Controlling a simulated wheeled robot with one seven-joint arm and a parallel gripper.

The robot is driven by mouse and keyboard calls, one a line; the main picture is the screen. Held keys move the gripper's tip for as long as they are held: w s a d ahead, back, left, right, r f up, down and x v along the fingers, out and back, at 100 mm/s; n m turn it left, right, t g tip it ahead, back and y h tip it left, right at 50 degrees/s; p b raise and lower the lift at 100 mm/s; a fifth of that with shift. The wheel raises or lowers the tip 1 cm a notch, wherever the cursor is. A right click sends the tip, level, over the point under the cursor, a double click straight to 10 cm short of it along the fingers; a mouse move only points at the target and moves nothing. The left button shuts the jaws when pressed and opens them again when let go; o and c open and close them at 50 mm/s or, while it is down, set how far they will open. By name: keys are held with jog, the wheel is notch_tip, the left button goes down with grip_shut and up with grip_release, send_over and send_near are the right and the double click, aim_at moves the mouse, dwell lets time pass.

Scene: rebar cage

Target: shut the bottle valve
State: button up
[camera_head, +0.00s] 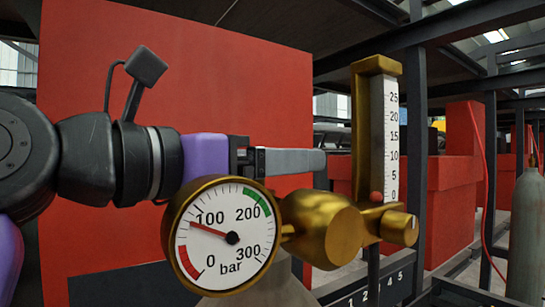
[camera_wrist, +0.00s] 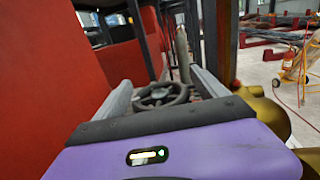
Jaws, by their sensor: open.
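The valve handwheel (camera_wrist: 160,95) is a dark spoked wheel. In the wrist view it shows between and just ahead of my fingers; I cannot tell whether they touch it. In the head view the wheel is hidden. My gripper (camera_head: 322,162) has a purple body and grey fingers, and reaches right, behind the brass regulator (camera_head: 322,228). In the wrist view my gripper (camera_wrist: 163,82) is open, one finger on each side of the wheel. The pressure gauge (camera_head: 225,260) has its needle a little below 100 bar. The flow tube (camera_head: 391,135) has a red ball near 0.
A large red panel (camera_head: 200,70) stands behind my arm. Dark steel posts (camera_head: 414,180) rise at right. Another grey bottle (camera_head: 527,235) stands at the far right. A yellow ladder-like frame (camera_wrist: 295,65) stands in the right background of the wrist view. The regulator is close to my gripper.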

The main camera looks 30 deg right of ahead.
jog(key=shift+c, duration=0.4)
jog(key=c, duration=1.3)
jog(key=m+g, duration=0.1)
jog(key=g, duration=0.1)
jog(key=m+g, duration=0.2)
jog(key=g, duration=0.1)
jog(key=s+m+g, duration=0.1)
jog(key=m+g, duration=0.1)
jog(key=g, duration=0.1)
jog(key=shift+r+y+p, duration=0.1)
jog(key=shift+y+p, duration=0.2)
jog(key=shift+p, duration=0.1)
jog(key=m+g, duration=0.1)
jog(key=m+g+y, duration=0.1)
jog(key=g, duration=0.1)
jog(key=m+g+y, duration=0.1)
jog(key=shift+s+a+m+g+p, duration=0.15)
jog(key=shift+s+m+g+p, duration=0.15)
jog(key=shift+s+g+p, duration=0.1)
jog(key=shift+s+a+m+g+y, duration=0.15)
jog(key=shift+a+m+g+y, duration=0.05)
jog(key=shift+m+g+y, duration=1.1)
